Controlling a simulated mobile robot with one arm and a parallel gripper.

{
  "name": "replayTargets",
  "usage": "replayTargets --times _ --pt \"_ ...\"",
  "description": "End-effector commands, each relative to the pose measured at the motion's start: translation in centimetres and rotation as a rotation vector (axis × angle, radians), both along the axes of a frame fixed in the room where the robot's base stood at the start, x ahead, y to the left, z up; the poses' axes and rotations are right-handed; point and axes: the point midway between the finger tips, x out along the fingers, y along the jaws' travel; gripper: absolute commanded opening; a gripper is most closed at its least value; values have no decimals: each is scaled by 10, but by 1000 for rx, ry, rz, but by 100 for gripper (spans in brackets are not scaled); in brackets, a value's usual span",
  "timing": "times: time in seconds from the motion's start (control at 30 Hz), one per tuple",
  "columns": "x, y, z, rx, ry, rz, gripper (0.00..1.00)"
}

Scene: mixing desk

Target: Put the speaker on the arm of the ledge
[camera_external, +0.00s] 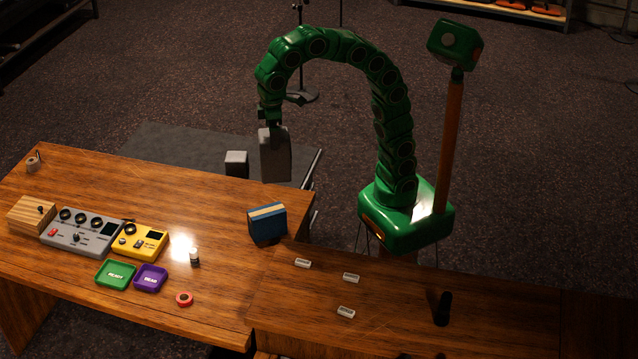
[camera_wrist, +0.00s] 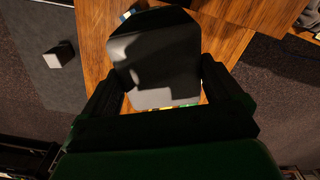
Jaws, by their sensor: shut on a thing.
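My gripper (camera_external: 271,125) is shut on a grey, slab-like object with rounded top corners, which appears to be the speaker (camera_external: 275,158). The speaker hangs upright below the gripper, in the air near the desk's back edge. In the wrist view the speaker (camera_wrist: 155,50) looks dark and glossy between the two fingers of my gripper (camera_wrist: 160,68). The wooden desk, which looks like the ledge (camera_external: 200,215), has a long left part. A second wooden section, seemingly its arm (camera_external: 395,315), extends at the lower right.
A blue box with a tan top (camera_external: 267,224) stands near the corner. Small white labelled pieces (camera_external: 351,277) and a black cylinder (camera_external: 443,308) are on the right section. Grey (camera_external: 80,233) and yellow (camera_external: 138,241) devices crowd the left. A grey block (camera_external: 236,163) is beyond the desk's back edge.

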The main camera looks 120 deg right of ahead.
Motion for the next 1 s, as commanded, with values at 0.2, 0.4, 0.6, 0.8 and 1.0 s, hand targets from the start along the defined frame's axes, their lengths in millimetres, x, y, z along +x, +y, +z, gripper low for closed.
replayTargets --times 0.2,0.4,0.6,0.8,1.0 --pt "-1 24 0 1 -1 59 13" --pt "-5 60 1 1 -1 148 13" --pt "-15 110 1 0 -2 271 13" --pt "-30 159 1 0 -2 398 13" --pt "-49 206 1 0 -2 523 13"
